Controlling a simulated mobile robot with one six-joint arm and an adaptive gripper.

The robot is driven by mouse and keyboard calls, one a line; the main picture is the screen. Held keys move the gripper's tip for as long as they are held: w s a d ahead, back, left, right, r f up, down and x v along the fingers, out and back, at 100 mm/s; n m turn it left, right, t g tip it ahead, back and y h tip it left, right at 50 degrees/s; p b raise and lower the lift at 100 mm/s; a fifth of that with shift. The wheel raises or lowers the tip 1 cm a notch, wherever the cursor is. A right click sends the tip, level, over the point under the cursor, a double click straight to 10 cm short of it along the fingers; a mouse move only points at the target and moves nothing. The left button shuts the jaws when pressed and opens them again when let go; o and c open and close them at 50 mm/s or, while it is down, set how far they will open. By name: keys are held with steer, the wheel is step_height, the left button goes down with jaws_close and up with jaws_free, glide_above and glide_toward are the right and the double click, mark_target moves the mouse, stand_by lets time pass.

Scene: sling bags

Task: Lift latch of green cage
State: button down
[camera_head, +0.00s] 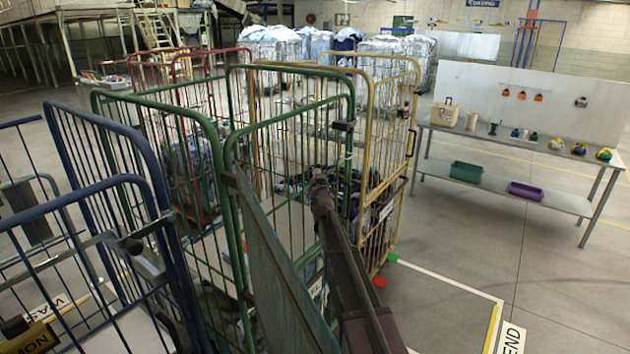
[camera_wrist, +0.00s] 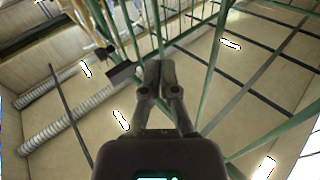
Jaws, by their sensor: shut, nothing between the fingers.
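The green cage (camera_head: 180,115) stands left of centre in the head view, with tall barred sides. A small dark block (camera_head: 343,126), which looks like its latch, sits on a green post near the top right. My gripper (camera_head: 319,180) is shut and empty, below and slightly left of that block. In the wrist view my fingers (camera_wrist: 160,70) are together, pointing up among the green bars (camera_wrist: 215,60). A dark block (camera_wrist: 120,75) shows just left of the fingertips, with a small gap. I cannot tell whether anything touches.
A blue cage (camera_head: 110,170) stands close at the left, and a yellow cage (camera_head: 410,120) is just behind the green one at the right. A red cage (camera_head: 180,70) is behind. A workbench (camera_head: 500,142) stands at the right.

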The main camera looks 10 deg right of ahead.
steer(key=shift+s+a+f+g+y, duration=0.3)
steer(key=shift+a+f, duration=0.1)
steer(key=shift+f, duration=0.15)
steer(key=s+a+f+n+g+y+b, duration=0.2)
steer(key=s+a+f+g+b, duration=0.15)
steer(key=s+f, duration=0.55)
steer(key=s+a+f+n+g+y+b, duration=0.25)
steer(key=s+a+f+g, duration=0.25)
steer(key=s+f, duration=0.4)
steer(key=s+f+g+b, duration=0.1)
steer(key=s+f+g, duration=0.2)
steer(key=s, duration=0.6)
steer(key=s+d+f+m+g+h+b, duration=0.1)
steer(key=s+f+g, duration=0.2)
steer(key=s, duration=0.5)
steer(key=s+d+f+m+g+h+b, duration=0.1)
steer(key=s+f+g, duration=0.3)
steer(key=s, duration=0.5)
steer(key=shift+s+d+f, duration=0.2)
steer(key=shift+s+d, duration=0.05)
steer(key=shift+s, duration=0.1)
steer(key=shift+h, duration=0.25)
